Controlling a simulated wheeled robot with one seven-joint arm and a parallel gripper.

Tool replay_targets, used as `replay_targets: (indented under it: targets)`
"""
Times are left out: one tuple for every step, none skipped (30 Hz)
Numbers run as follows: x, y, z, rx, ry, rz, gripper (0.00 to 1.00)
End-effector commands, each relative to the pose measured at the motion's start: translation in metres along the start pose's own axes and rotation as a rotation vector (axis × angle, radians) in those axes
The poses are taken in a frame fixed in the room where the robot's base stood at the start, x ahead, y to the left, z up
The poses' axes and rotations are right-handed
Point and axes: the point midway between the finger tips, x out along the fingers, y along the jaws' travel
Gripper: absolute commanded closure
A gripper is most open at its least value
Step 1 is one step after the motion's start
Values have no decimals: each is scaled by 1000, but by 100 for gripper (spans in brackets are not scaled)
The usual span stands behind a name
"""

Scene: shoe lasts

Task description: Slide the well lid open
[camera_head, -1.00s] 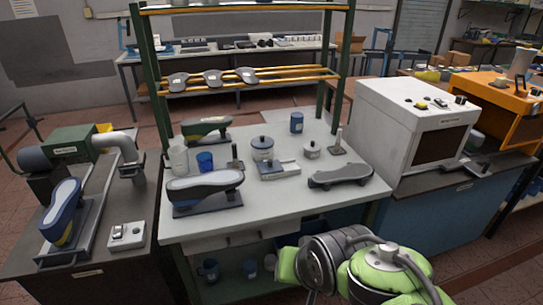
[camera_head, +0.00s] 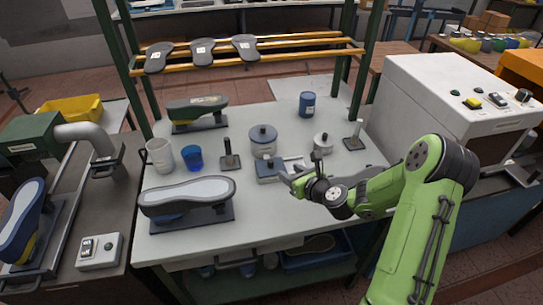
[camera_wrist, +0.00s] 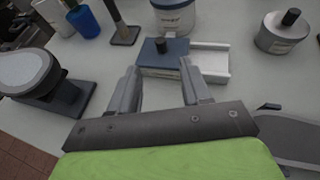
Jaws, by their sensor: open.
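The well lid (camera_head: 268,171) is a flat blue plate with a black knob (camera_wrist: 161,46). In the wrist view the lid (camera_wrist: 175,52) covers the left part of a light grey well body (camera_wrist: 212,64), whose right part is a bare railed channel. In the head view the well stands mid-table, with its channel (camera_head: 296,163) partly behind my gripper (camera_head: 291,178). In the wrist view my gripper (camera_wrist: 160,70) is open, its two fingers apart and pointing at the well's near side. Nothing is between the fingers. Whether a fingertip touches the well cannot be told.
A grey-blue lidded pot (camera_head: 263,141) stands just behind the well. A small lidded pot (camera_head: 323,143) stands to the right. Front-middle table is clear.

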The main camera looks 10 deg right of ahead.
Motion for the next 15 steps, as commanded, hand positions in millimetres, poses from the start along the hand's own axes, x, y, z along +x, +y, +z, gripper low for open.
replay_targets:
  targets:
    - [13,2,0,-4,-2,4,52]
    - [20,2,0,-3,-1,4,52]
    - [31,2,0,-4,-1,4,52]
    - [39,2,0,-5,-1,5,52]
    - [46,2,0,-5,0,4,52]
    - [57,2,0,-5,-1,4,52]
    - [64,2,0,-6,-1,3,52]
    - [72,2,-1,-5,-1,4,52]
    - [82,2,-1,-6,0,4,52]
    - [89,2,-1,-6,0,3,52]
    - [96,2,-1,-6,0,4,52]
    - [105,2,-1,-6,0,3,52]
    - [111,2,-1,-7,1,3,52]
    - [116,2,-1,-5,1,3,52]
    - [122,2,-1,-7,1,2,52]
